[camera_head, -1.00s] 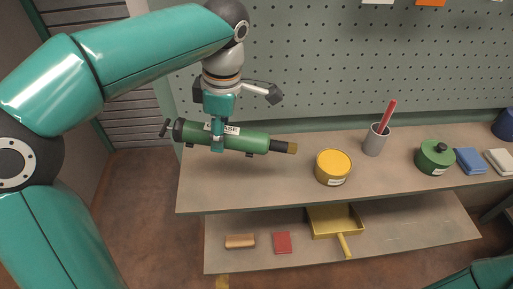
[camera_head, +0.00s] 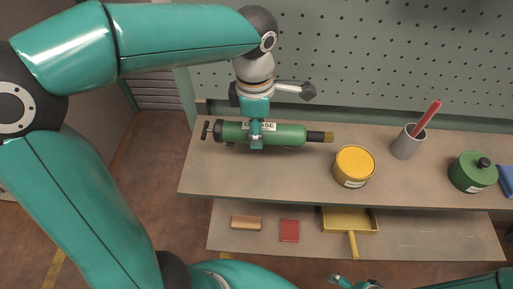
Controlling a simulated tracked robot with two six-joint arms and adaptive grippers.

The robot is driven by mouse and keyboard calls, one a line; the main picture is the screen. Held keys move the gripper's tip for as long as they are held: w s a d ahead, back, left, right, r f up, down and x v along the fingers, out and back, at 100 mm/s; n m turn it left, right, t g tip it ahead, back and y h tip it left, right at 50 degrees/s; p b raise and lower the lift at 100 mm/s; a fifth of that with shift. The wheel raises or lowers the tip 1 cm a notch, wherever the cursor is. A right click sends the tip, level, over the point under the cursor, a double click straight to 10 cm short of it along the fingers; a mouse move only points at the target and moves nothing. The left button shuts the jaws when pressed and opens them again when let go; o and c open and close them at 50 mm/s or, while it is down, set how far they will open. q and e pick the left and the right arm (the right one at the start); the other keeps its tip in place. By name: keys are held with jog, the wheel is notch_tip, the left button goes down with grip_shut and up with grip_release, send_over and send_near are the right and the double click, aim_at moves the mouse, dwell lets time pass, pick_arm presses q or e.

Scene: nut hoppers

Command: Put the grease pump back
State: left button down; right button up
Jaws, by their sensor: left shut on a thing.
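The green grease pump (camera_head: 285,135) has a white label, a dark handle at its left end and a dark nozzle with a brown tip at its right end. It lies level over the left part of the upper shelf board (camera_head: 215,178). My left gripper (camera_head: 256,140) comes down from above and is shut around the middle of the pump. I cannot tell whether the pump touches the board. Part of my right gripper (camera_head: 340,281) shows at the bottom edge; its jaws are too small and cut off to judge.
A yellow tin (camera_head: 354,167) stands right of the nozzle, then a grey cup (camera_head: 405,145) with a red stick and a green canister (camera_head: 472,172). A pegboard (camera_head: 390,60) rises behind. The lower shelf holds a brown block (camera_head: 246,222), red block (camera_head: 289,230) and yellow dustpan (camera_head: 350,222).

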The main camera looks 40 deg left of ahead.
aim_at(257, 158)
pick_arm(q)
notch_tip(257, 158, down, 7)
jog(key=shift+r, duration=0.1)
jog(key=shift+f, duration=0.3)
jog(key=shift+s, duration=0.15)
jog(key=c, duration=0.6)
grip_release()
jog(key=shift+f, duration=0.1)
jog(key=shift+o, duration=0.2)
jog(key=r, duration=1.2)
jog(key=shift+s+r, duration=0.1)
jog(key=shift+s, duration=0.1)
jog(key=shift+p, duration=0.3)
